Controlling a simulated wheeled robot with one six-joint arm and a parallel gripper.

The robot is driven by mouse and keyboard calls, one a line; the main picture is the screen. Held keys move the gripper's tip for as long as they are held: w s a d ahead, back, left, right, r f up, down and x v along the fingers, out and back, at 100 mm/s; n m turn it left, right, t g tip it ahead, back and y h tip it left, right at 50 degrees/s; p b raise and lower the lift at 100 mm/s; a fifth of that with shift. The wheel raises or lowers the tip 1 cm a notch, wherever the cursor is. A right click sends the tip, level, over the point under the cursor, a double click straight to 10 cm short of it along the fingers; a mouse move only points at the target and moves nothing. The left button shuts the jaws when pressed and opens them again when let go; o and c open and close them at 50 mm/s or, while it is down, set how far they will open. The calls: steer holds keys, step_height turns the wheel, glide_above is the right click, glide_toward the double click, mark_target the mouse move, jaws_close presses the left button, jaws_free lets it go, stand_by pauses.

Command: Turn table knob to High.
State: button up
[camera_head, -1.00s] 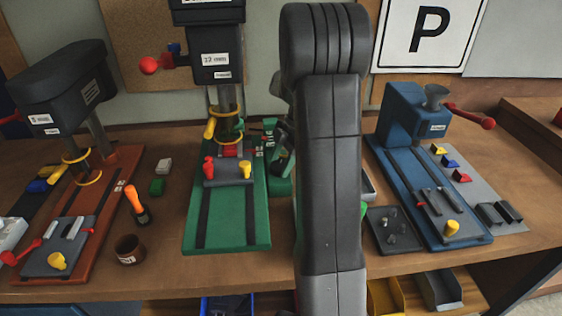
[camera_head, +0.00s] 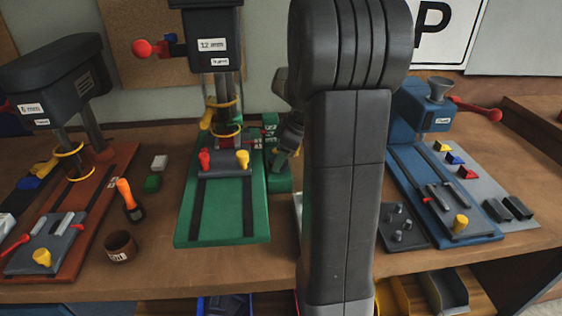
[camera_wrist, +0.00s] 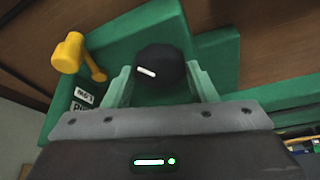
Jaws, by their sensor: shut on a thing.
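A black round knob (camera_wrist: 160,64) with a white pointer mark sits on a green housing (camera_wrist: 215,60) in the wrist view. My gripper (camera_wrist: 161,78) is shut on the knob, one pale green finger on each side. The pointer mark lies nearly level across the picture, tilted slightly. Small labels (camera_wrist: 84,95) stand at the left of the housing, upside down; one seems to read Low. In the head view my gripper (camera_head: 287,148) is at the right side of the green drill press (camera_head: 257,222), partly behind my arm. The knob is hidden there.
A yellow lever (camera_wrist: 72,52) stands close left of the knob. An orange-based press (camera_head: 100,200) stands left and a blue machine (camera_head: 410,165) right. A screwdriver (camera_head: 128,198), a brown cup (camera_head: 121,247) and a dark tray (camera_head: 402,238) lie on the wooden bench.

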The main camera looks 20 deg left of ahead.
steer(key=m+t, duration=0.1)
steer(key=m, duration=0.1)
steer(key=m+b, duration=0.1)
steer(key=m, duration=0.1)
steer(key=shift+s+m+t, duration=0.1)
steer(key=shift+m+t, duration=0.3)
stand_by(0.4)
steer(key=o, duration=1)
steer(key=v, duration=1.3)
steer(key=shift+s+a+r, duration=0.1)
steer(key=shift+s+r, duration=0.1)
steer(key=shift+r, duration=0.25)
steer(key=shift+c, duration=0.2)
